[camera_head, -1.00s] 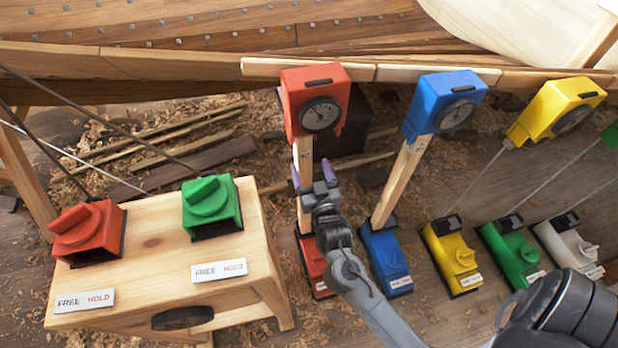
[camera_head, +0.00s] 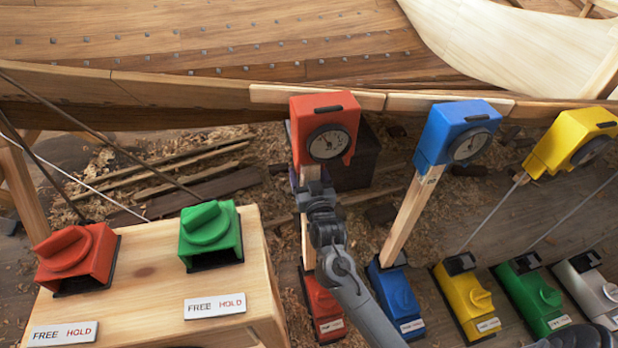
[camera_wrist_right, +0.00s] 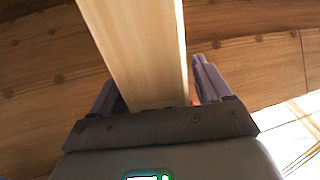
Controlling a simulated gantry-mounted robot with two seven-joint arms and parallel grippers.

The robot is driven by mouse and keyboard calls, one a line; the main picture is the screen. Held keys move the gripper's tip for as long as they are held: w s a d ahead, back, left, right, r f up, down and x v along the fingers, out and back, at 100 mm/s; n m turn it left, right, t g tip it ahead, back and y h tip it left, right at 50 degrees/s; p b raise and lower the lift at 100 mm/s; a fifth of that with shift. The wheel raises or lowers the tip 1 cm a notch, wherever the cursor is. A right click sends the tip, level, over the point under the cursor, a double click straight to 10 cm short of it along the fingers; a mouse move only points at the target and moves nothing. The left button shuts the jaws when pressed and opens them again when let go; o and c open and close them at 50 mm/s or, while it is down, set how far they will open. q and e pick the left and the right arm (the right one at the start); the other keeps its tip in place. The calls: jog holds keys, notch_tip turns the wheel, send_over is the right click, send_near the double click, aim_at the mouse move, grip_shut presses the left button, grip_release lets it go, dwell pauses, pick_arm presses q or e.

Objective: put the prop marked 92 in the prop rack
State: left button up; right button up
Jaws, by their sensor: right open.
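A pale wooden prop (camera_head: 308,234) stands upright between a red gauge head (camera_head: 324,104) at the hull and a red base (camera_head: 324,308). I cannot read a number on it. A second wooden prop (camera_head: 410,216) leans under a blue gauge head (camera_head: 457,125); its small mark is too small to read. My right gripper (camera_head: 313,186) is at the upper part of the red-headed prop. In the right wrist view the open fingers (camera_wrist_right: 158,86) stand on either side of the wood, with gaps. I cannot make out a prop rack. My left gripper is not in view.
A wooden bench (camera_head: 140,318) with red (camera_head: 78,256) and green (camera_head: 210,234) knob units stands at the left. Yellow (camera_head: 466,298), green (camera_head: 532,295) and white (camera_head: 592,285) bases stand at the right. The hull (camera_head: 200,90) runs across above. Shavings and loose planks litter the floor.

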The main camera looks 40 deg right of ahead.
grip_shut()
jog(key=shift+r, duration=0.15)
dwell(0.4)
jog(key=shift+r+p, duration=0.15)
jog(key=shift+p, duration=0.15)
jog(key=shift+r+p, duration=0.3)
jog(key=shift+p, duration=0.3)
jog(key=shift+s+a, duration=0.1)
jog(key=shift+s, duration=0.05)
dwell(0.4)
